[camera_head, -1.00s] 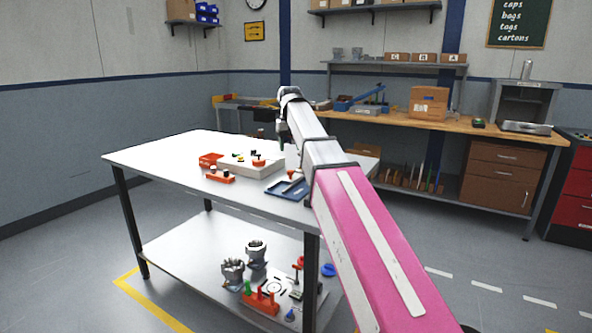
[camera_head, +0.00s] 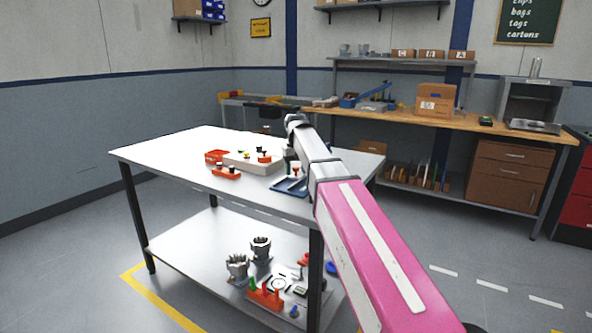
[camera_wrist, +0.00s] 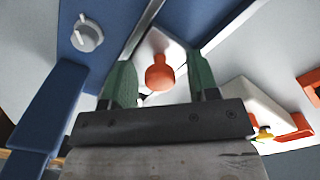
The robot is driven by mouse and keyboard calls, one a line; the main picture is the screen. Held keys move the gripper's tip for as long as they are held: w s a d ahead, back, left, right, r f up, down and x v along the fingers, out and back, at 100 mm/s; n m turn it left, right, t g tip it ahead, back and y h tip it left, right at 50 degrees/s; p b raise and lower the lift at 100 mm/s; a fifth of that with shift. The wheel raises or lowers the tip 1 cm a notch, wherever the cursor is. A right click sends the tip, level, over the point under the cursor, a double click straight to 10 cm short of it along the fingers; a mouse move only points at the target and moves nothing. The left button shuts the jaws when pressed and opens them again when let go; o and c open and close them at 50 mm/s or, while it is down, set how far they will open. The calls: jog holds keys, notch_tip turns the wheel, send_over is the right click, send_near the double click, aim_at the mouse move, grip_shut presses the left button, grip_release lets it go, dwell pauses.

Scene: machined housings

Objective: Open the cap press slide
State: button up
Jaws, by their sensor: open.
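The cap press appears as a blue base (camera_head: 291,188) at the near right edge of the table in the head view. In the wrist view its blue body (camera_wrist: 82,62) is on the left, with a round grey knob (camera_wrist: 88,36) on it. An orange knob handle (camera_wrist: 160,74) stands on a pale plate beside the blue body, seemingly the slide. My gripper (camera_wrist: 161,62) is open, its green fingers on either side of the orange knob in this view. I cannot tell whether either finger touches it. In the head view my arm partly hides the gripper.
A grey fixture block (camera_head: 252,163) and orange holders, including one in front (camera_head: 227,173), stand left of the press. The table's left part (camera_head: 165,150) is clear. The lower shelf (camera_head: 195,245) holds metal housings and orange parts.

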grip_shut()
jog(key=s+a, duration=0.3)
jog(key=s, duration=0.2)
jog(key=s+a, duration=0.2)
jog(key=s, duration=0.1)
jog(key=shift+s+a, duration=0.25)
jog(key=shift+a, duration=0.1)
grip_release()
jog(key=shift+w+r, duration=0.1)
notch_tip(320, 180, up, 11)
jog(key=shift+f, duration=0.2)
